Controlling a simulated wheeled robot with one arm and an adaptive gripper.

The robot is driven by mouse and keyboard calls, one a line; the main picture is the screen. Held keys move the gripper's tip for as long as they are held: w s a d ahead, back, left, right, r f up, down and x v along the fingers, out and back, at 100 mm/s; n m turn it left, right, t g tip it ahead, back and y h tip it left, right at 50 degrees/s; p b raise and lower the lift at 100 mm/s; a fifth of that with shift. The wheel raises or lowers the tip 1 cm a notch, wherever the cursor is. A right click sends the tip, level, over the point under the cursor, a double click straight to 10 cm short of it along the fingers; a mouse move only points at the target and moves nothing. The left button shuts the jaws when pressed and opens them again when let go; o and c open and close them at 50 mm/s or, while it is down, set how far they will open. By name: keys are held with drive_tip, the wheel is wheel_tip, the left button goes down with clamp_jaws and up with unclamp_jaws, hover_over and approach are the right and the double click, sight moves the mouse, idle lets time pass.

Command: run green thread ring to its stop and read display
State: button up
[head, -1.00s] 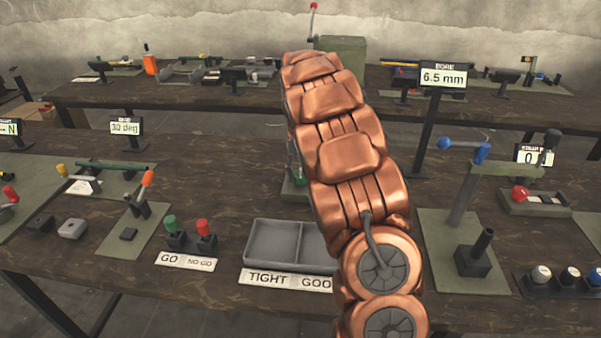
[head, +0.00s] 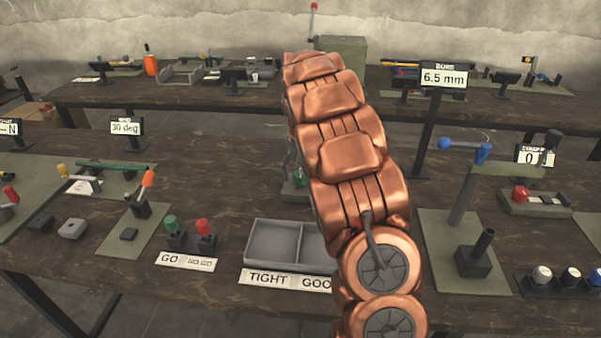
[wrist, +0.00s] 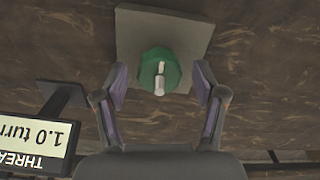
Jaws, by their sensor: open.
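The green thread ring (wrist: 160,70) sits on a grey plate (wrist: 188,28) in the wrist view, with a pale pin showing at its middle. My gripper (wrist: 160,92) is open, with one finger on each side of the ring and a visible gap to both. The display (wrist: 40,130) is at the left of the wrist view, upside down and partly cut off; it shows "THREA" and "1.0 turn". In the head view a bit of the green ring (head: 301,179) shows beside my arm, which hides most of it and my gripper.
A grey two-part tray (head: 287,243) labelled "TIGHT" and "GOO" stands in front. Green and red GO/NO-GO gauges (head: 190,235) are to its left. A press with a blue-tipped lever (head: 465,190) stands to the right. A "6.5 mm" display (head: 443,77) rises behind.

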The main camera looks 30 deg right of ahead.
sight(300, 174)
wheel_tip(300, 174, up, 12)
idle(0.7)
drive_tip(key=shift+a, duration=0.1)
idle(1.0)
drive_tip(key=s+a+r+n+g+p, duration=0.1)
drive_tip(key=s+a+r+n+p, duration=0.15)
drive_tip(key=s+a, duration=1.4)
drive_tip(key=s+a+f+n+p, duration=0.1)
drive_tip(key=s+a+f, duration=0.2)
drive_tip(key=s, duration=0.7)
drive_tip(key=s+a+f+n+p, duration=0.1)
drive_tip(key=s+a+f+n, duration=0.1)
drive_tip(key=s, duration=0.9)
drive_tip(key=shift+s+a+f+g, duration=0.15)
drive_tip(key=shift+a+f+g, duration=0.25)
drive_tip(key=shift+a+f, duration=0.55)
